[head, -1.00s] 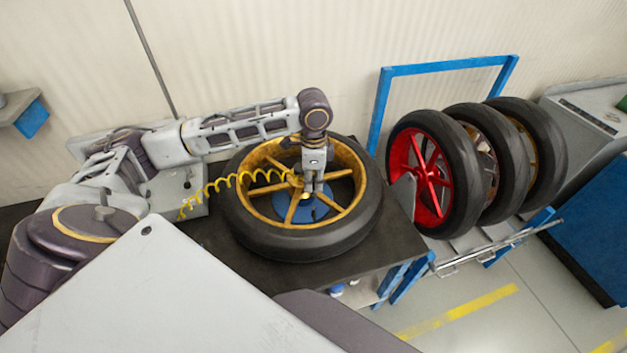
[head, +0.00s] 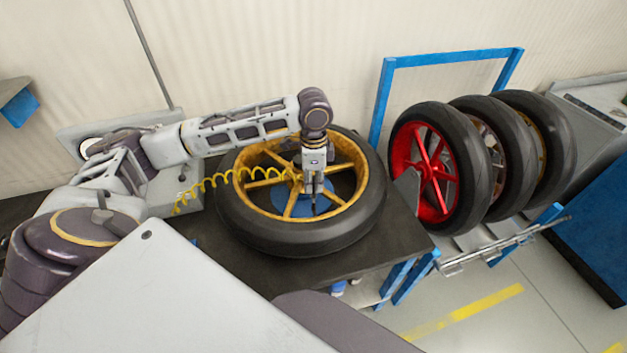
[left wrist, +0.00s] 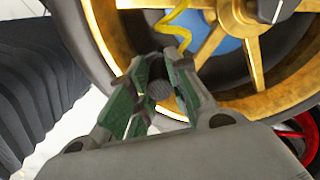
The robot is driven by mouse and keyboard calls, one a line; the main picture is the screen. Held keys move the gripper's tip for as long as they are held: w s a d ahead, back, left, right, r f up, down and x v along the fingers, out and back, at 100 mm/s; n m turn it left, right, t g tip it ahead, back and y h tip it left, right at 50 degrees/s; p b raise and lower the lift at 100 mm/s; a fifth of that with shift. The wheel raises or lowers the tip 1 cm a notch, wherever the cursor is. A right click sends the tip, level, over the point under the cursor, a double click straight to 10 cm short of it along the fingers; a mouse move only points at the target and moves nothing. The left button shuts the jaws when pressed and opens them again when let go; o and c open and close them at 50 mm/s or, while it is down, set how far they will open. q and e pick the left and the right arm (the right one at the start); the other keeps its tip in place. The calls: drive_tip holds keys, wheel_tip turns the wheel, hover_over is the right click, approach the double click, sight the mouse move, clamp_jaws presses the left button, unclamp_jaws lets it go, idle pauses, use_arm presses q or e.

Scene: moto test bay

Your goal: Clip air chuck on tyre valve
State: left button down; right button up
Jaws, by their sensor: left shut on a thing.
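The wheel with a black tyre (head: 300,239) and gold spoked rim (head: 262,203) lies flat on the dark bench. My left gripper (head: 314,203) points down over the inside of the rim, near the front right spokes. In the left wrist view its fingers (left wrist: 160,95) are closed around a small dark grey piece (left wrist: 159,91), apparently the air chuck, mostly hidden between them. The yellow coiled hose (head: 228,175) runs from the left to the gripper and also shows in the left wrist view (left wrist: 172,24). I cannot make out the tyre valve. My right gripper is out of view.
A grey box (head: 178,190) stands on the bench left of the wheel. A rack with a blue frame (head: 450,62) holds several upright wheels, the nearest with a red rim (head: 432,170). The bench top (head: 375,243) is bare at the front right of the tyre.

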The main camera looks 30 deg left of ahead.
use_arm(q)
drive_tip(key=shift+f, duration=0.3)
idle(0.6)
drive_tip(key=shift+p, duration=1.85)
idle(0.7)
drive_tip(key=shift+f, duration=0.8)
idle(1.7)
drive_tip(key=shift+p, duration=0.45)
idle(1.6)
